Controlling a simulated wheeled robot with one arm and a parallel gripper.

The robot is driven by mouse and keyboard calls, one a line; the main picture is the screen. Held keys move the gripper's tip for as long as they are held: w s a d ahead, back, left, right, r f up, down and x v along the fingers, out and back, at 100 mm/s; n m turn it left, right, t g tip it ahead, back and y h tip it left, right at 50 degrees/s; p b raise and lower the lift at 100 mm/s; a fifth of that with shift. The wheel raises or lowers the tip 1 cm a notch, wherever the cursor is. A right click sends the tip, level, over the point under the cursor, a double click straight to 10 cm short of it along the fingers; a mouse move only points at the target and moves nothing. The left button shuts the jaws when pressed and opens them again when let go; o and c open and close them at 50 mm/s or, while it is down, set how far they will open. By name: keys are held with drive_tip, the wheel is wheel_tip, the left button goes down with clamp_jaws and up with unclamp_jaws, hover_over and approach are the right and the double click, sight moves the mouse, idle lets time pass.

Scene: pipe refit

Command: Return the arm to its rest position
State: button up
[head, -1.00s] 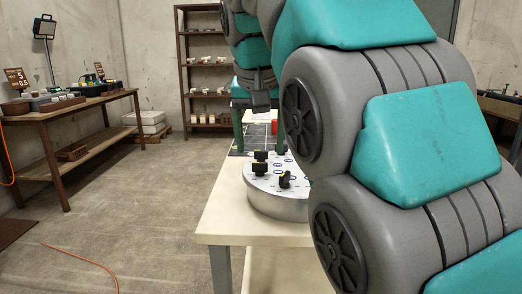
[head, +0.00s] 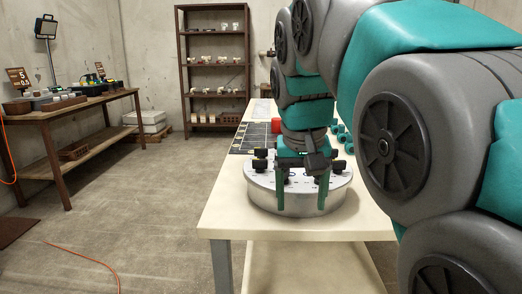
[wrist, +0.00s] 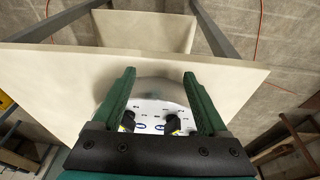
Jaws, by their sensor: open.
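My gripper (head: 302,190) hangs fingers-down in the head view, in front of a round silver turntable-like drum (head: 268,198) with black knobs on its white top. Its two green fingers are apart with nothing between them. In the wrist view my gripper (wrist: 159,90) also shows open, its fingers spread on either side of the drum (wrist: 160,92). Two black knobs with yellow marks show near the finger bases there. I cannot tell how far the fingers are from the drum. My arm fills the right of the head view and hides part of the table.
The drum stands on a cream table (head: 225,213). A dark grid mat (head: 254,138), a red object (head: 275,126) and several teal pieces (head: 341,131) lie farther back. A wooden bench (head: 85,115) stands left and a shelf rack (head: 183,75) behind.

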drive_tip(key=s+d+f+g, duration=0.2)
drive_tip(key=s+d+f, duration=0.2)
drive_tip(key=s+f, duration=0.8)
drive_tip(key=s+d+f+g, duration=0.2)
drive_tip(key=s+d+f, duration=0.1)
drive_tip(key=s+f, duration=1)
drive_tip(key=shift+d+f+n+y, duration=0.25)
drive_tip(key=shift+d+n+y, duration=0.05)
drive_tip(key=shift+d, duration=0.1)
